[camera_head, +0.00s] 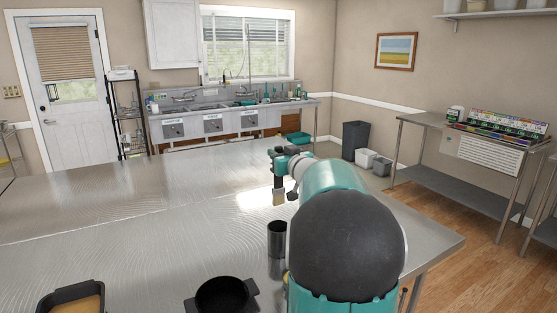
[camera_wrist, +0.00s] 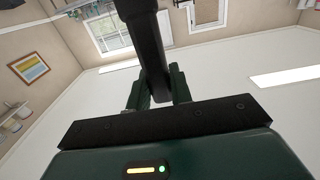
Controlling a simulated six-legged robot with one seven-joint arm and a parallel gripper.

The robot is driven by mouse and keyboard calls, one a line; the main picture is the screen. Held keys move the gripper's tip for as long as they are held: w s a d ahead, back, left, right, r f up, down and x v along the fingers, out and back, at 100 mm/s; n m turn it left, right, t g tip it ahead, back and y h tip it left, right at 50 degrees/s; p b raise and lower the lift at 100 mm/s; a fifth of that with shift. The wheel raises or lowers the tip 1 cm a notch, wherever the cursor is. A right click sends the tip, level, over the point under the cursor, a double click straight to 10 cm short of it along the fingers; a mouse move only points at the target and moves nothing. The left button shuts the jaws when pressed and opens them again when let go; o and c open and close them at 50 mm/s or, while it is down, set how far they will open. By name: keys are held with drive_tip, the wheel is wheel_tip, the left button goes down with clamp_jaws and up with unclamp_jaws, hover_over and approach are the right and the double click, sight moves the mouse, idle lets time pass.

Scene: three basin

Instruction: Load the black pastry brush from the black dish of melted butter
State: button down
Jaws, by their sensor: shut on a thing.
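My gripper (camera_head: 279,163) is raised above the steel table and is shut on the black pastry brush. The brush's pale bristle end (camera_head: 279,198) hangs downward below the jaws. In the wrist view the brush's black handle (camera_wrist: 147,45) stands between the two green fingers of my gripper (camera_wrist: 160,88). A round black dish (camera_head: 222,294) with side handles is at the front of the table; its inside looks dark, and I cannot tell whether it holds butter. A black rectangular pan (camera_head: 48,301) with orange-yellow contents is at the lower left, cut by the frame.
A dark metal cup (camera_head: 277,240) stands between the round dish and my arm. A small yellowish thing is mostly hidden behind my arm. The steel table (camera_head: 130,215) is bare at its middle and left. Sinks (camera_head: 215,120) line the back wall.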

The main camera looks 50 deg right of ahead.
drive_tip(key=c, duration=2)
unclamp_jaws()
drive_tip(key=shift+c, duration=0.2)
clamp_jaws()
drive_tip(key=shift+s+f, duration=0.25)
drive_tip(key=shift+s, duration=0.05)
drive_tip(key=s+a+f, duration=0.3)
drive_tip(key=s+f, duration=0.1)
drive_tip(key=s, duration=0.2)
drive_tip(key=s+a+f, duration=0.3)
drive_tip(key=s+f, duration=0.2)
drive_tip(key=s, duration=0.2)
drive_tip(key=shift+s+a+f, duration=0.2)
drive_tip(key=shift+s+a, duration=0.1)
drive_tip(key=shift+a, duration=0.05)
